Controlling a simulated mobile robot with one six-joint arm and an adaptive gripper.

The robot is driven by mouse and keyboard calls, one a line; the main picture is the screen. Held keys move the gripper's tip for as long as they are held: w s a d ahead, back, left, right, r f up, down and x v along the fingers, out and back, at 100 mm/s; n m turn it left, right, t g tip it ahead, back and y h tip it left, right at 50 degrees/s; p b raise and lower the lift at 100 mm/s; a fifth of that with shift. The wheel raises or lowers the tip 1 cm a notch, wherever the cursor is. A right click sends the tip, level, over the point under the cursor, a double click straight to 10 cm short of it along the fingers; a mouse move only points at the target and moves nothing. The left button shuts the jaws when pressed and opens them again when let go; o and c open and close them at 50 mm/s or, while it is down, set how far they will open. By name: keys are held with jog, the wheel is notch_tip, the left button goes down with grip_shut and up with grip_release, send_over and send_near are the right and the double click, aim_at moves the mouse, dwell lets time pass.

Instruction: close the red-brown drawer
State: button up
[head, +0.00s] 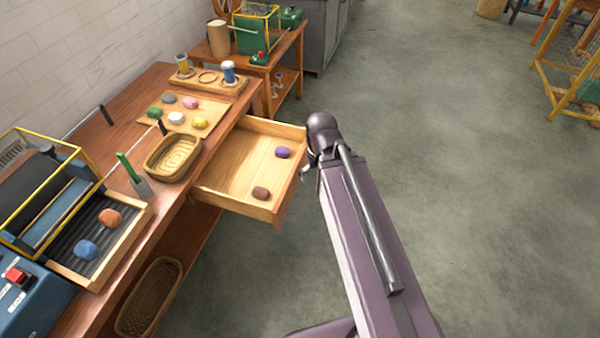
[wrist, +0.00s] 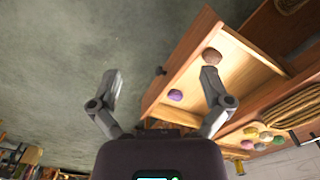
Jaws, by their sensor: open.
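The red-brown drawer (head: 238,198) stands pulled out from the wooden bench in the head view, its pale inside showing. A purple skein (head: 283,152) and a brown skein (head: 261,193) lie in it. In the wrist view the drawer's red-brown front (wrist: 182,58) runs slantwise, with a dark knob (wrist: 161,70) on it. My gripper (wrist: 160,73) is open and empty, its two fingers spread either side of the knob in that view. Whether a finger touches the drawer I cannot tell. In the head view my arm mostly hides the gripper, beside the drawer's front.
On the bench top (head: 125,148) are a wicker basket (head: 173,157), a wooden board (head: 212,108) with several skeins, and a tray (head: 68,262) with two skeins. Another basket (head: 148,296) sits below.

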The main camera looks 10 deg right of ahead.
jog(key=shift+w+f, duration=0.1)
jog(key=shift+f, duration=0.15)
jog(key=c, duration=0.7)
jog(key=shift+w+f+y+b, duration=0.3)
jog(key=shift+w+f+b, duration=0.15)
jog(key=shift+f+b, duration=0.55)
grip_shut()
jog(key=w+d+f+m+t+y+b, duration=0.25)
jog(key=w+f+y+b, duration=0.55)
jog(key=w+f+b, duration=0.95)
jog(key=w+d+f+m+t+y+b, duration=0.1)
jog(key=w+d+f+t+y+b, duration=0.1)
jog(key=d+b, duration=0.5)
jog(key=w+d+f+m+t+y+b, duration=0.2)
jog(key=d+b, duration=0.6)
jog(key=b, duration=0.9)
jog(key=w+t+y, duration=0.2)
jog(key=y, duration=0.1)
jog(key=shift+d+f, duration=0.3)
jog(key=shift+f, duration=0.1)
jog(key=shift+m+t, duration=0.25)
